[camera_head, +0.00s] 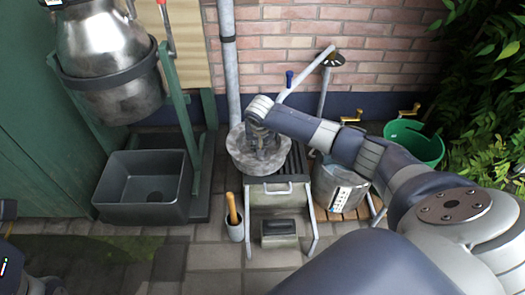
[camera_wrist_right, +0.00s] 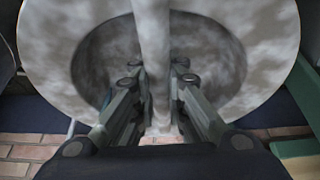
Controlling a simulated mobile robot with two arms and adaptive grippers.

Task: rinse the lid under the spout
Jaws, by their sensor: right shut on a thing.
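The lid is a grey, mottled metal disc (camera_head: 243,160), held tilted above the left part of a slatted stand (camera_head: 296,165). In the right wrist view the lid (camera_wrist_right: 270,40) fills the upper picture, with a round recess and a bar-like handle (camera_wrist_right: 153,45) across it. My right gripper (camera_head: 264,146) is shut on this handle, which runs between its fingers (camera_wrist_right: 160,110). A pale slanted pipe (camera_head: 305,76) with a blue lever (camera_head: 289,79) rises behind the lid and looks like the spout. Its outlet is unclear, and I see no water.
A metal churn (camera_head: 105,50) hangs in a green frame above a dark basin (camera_head: 145,185) at left. A holder with a wooden-handled tool (camera_head: 235,215) stands in front. A metal bucket (camera_head: 338,185) and green tub (camera_head: 415,145) are at right. The front paving is partly clear.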

